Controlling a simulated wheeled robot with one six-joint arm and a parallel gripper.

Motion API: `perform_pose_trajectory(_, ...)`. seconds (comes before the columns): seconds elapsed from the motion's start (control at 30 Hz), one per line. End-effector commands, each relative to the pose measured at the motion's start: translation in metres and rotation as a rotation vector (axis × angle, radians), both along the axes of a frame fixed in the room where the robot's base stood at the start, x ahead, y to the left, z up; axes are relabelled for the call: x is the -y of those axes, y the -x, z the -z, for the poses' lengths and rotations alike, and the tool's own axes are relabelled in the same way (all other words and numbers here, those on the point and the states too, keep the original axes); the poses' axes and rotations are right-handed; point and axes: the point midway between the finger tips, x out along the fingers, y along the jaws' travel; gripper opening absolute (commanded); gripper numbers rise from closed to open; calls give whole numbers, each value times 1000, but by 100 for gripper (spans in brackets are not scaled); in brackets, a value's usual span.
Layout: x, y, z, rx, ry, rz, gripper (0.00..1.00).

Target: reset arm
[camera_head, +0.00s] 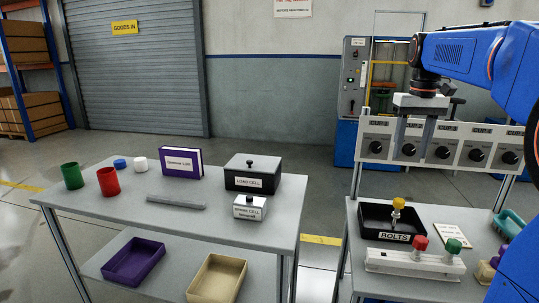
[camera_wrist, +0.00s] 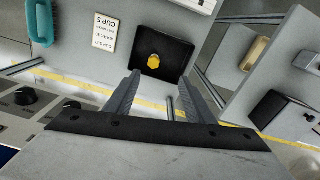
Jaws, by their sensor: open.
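My gripper (camera_head: 416,137) hangs from my blue arm at the right of the head view, fingers pointing down. It is in the air in front of the dial panel and above the right table. In the wrist view the two fingers (camera_wrist: 153,95) are spread apart with nothing between them. Beyond their tips lies the black bolts tray (camera_head: 370,225), which holds a bolt with a yellow head (camera_head: 398,204). The tray (camera_wrist: 180,45) and yellow bolt head (camera_wrist: 154,61) also show in the wrist view, apart from the fingers.
The right table also holds a white rack (camera_head: 400,263) with red and green knobs, and a printed card (camera_head: 452,233). The dial panel (camera_head: 436,146) stands behind. The left table (camera_head: 210,230) carries a load cell box (camera_head: 252,174), a purple box (camera_head: 181,162) and cups (camera_head: 108,181).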

Motion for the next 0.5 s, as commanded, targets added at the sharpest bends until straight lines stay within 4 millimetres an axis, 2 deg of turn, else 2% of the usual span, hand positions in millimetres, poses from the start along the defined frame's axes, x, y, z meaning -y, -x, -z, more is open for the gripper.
perform_pose_trajectory(0.03,-10,13,2,15,4,-7,49)
perform_pose_trajectory(0.27,-50,69,30,88,18,-27,49)
perform_pose_trajectory(0.5,-84,129,71,168,27,-48,49)
